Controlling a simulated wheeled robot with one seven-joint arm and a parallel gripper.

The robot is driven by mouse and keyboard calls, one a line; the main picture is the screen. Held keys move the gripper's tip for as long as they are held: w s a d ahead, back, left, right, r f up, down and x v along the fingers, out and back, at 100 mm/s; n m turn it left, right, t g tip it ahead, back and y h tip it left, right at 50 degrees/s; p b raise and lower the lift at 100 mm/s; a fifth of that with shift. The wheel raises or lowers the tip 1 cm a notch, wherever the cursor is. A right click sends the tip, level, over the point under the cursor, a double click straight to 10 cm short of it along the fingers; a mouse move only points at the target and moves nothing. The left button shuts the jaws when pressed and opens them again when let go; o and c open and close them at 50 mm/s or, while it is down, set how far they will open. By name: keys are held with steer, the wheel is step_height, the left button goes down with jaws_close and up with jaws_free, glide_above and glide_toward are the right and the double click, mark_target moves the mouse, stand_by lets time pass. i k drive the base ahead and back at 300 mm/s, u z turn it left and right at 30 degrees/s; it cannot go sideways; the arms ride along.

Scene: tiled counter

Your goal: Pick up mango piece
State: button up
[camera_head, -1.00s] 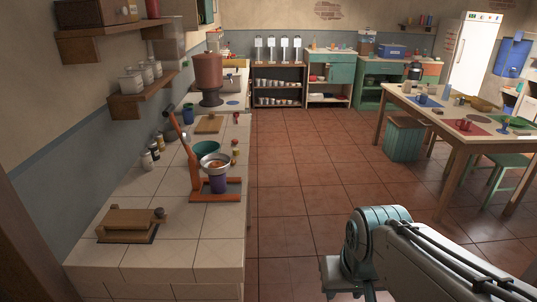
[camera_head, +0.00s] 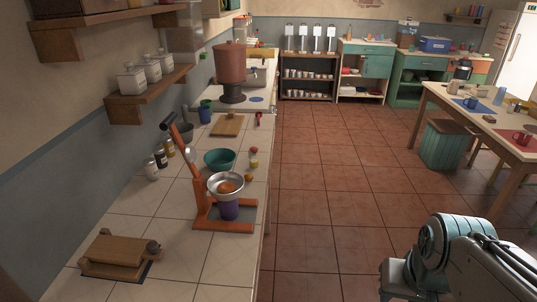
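No mango piece can be told for certain. An orange piece (camera_head: 228,187) lies in the metal bowl of an orange hand press (camera_head: 222,222) on the tiled counter. Small red and yellow items (camera_head: 253,162) sit beside a teal bowl (camera_head: 219,160), and another small orange-brown item (camera_head: 249,177) lies near the counter's right edge; they are too small to name surely. My arm shows at the lower right, over the floor and well right of the counter. My gripper's fingers are outside the picture.
A purple cup (camera_head: 229,210) stands under the press bowl. A wooden press (camera_head: 121,257) lies at the counter's near end. Jars (camera_head: 160,158), a cutting board (camera_head: 228,125) and a brown dispenser (camera_head: 231,75) stand farther back. A table (camera_head: 450,104) is at right; the tiled floor (camera_head: 325,180) between is clear.

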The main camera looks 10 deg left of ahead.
mark_target(247, 177)
steer(key=z, duration=0.05)
steer(key=i, duration=2.2)
steer(key=u, duration=3.3)
